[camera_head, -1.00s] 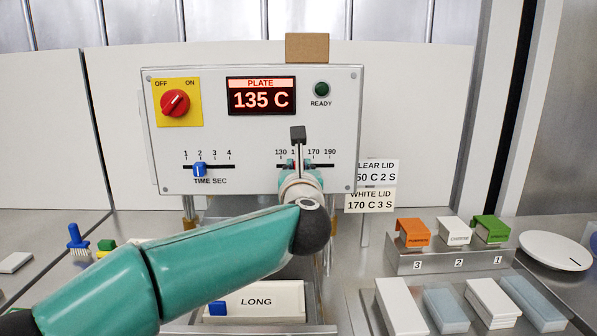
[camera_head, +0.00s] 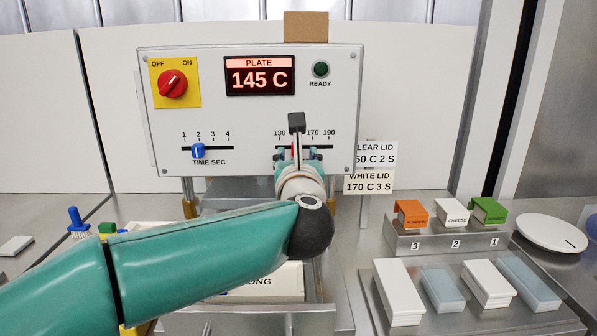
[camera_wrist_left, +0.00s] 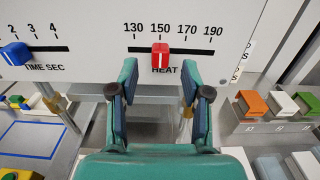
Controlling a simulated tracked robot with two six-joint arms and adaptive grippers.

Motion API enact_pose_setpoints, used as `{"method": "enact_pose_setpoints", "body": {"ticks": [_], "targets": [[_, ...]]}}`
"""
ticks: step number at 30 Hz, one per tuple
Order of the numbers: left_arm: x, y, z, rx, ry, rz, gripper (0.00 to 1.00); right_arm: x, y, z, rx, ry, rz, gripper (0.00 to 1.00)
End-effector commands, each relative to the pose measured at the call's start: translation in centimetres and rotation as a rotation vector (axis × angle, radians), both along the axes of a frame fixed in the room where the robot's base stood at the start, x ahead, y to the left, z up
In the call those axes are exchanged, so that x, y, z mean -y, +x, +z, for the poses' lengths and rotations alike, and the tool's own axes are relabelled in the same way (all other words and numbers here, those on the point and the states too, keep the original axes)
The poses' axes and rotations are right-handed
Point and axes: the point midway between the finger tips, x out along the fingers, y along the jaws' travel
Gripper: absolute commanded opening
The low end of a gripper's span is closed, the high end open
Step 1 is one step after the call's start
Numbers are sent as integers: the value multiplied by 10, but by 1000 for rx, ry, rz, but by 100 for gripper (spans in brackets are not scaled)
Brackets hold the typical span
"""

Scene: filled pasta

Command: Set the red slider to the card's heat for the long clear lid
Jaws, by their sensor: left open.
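The red slider (camera_wrist_left: 160,57) sits on the HEAT track at the 150 mark in the left wrist view. My left gripper (camera_wrist_left: 160,88) is open, with its two fingertips just below the slider, one to each side and apart from it. In the head view my left gripper (camera_head: 299,155) is in front of the HEAT scale and mostly hides the slider. The clear lid card (camera_head: 376,154) is partly hidden by the panel edge; "50 C 2 S" shows. The plate display (camera_head: 260,77) reads 145 C. My right gripper is not in view.
The blue TIME SEC slider (camera_head: 198,151) is at 2. The red knob (camera_head: 172,83) is on a yellow plate, and the READY lamp (camera_head: 321,69) is dark green. A white lid card (camera_head: 369,183) reads 170 C 3 S. Several boxes and lids stand at right.

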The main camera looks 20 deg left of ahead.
Motion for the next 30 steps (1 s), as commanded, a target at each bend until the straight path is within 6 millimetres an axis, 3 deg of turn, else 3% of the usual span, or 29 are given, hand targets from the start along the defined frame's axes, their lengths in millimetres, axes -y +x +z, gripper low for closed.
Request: {"method": "enact_pose_setpoints", "body": {"ticks": [6,12,30], "targets": [[17,-43,1,2,-2,-3,48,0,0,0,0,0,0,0],[25,-66,-1,-1,-1,-1,48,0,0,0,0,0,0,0],[27,-71,-1,-1,0,0,48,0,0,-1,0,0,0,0]]}}
